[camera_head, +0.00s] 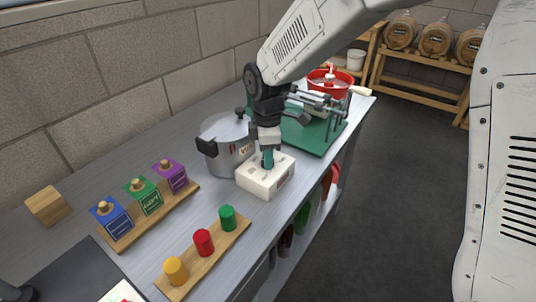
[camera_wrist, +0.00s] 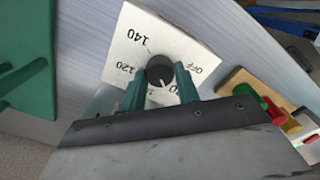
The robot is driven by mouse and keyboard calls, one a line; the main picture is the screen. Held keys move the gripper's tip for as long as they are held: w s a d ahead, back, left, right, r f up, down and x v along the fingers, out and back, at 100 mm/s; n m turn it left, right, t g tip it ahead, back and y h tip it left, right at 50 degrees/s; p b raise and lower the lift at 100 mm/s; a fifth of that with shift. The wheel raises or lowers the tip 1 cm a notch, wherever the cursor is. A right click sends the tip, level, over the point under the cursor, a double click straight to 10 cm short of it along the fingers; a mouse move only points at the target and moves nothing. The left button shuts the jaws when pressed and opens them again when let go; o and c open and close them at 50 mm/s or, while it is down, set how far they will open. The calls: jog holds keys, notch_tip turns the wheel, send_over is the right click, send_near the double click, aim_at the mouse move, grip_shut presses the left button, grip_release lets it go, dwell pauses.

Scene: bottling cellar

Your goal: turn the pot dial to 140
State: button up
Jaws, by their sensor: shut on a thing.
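The pot dial is a dark round knob (camera_wrist: 160,70) on top of a white box (camera_head: 262,183), which stands on the bench beside a steel pot (camera_head: 226,145). The box also shows in the wrist view (camera_wrist: 185,45), with the labels 140, 120, OFF and a partly hidden one ending in 0. A white mark on the knob points down in the wrist view, toward the partly hidden label and away from 140. My gripper (camera_head: 267,160) reaches down from above, its green fingers (camera_wrist: 160,84) shut on the knob from both sides.
Blue, green and purple blocks (camera_head: 149,196) with wooden knobs stand on a board at left. Yellow, red and green pegs (camera_head: 203,242) stand on another board in front. A green-based rig (camera_head: 315,137) and a red bowl (camera_head: 330,82) are behind. The floor at right is clear.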

jog(key=m, duration=0.4)
jog(key=shift+m, duration=0.3)
jog(key=m, duration=0.3)
jog(key=shift+m, duration=0.4)
jog(key=m, duration=1.3)
jog(key=shift+m, duration=0.3)
jog(key=m, duration=0.3)
jog(key=shift+s+m, duration=0.1)
jog(key=shift+m, duration=0.2)
jog(key=m, duration=0.4)
jog(key=shift+m, duration=2.1)
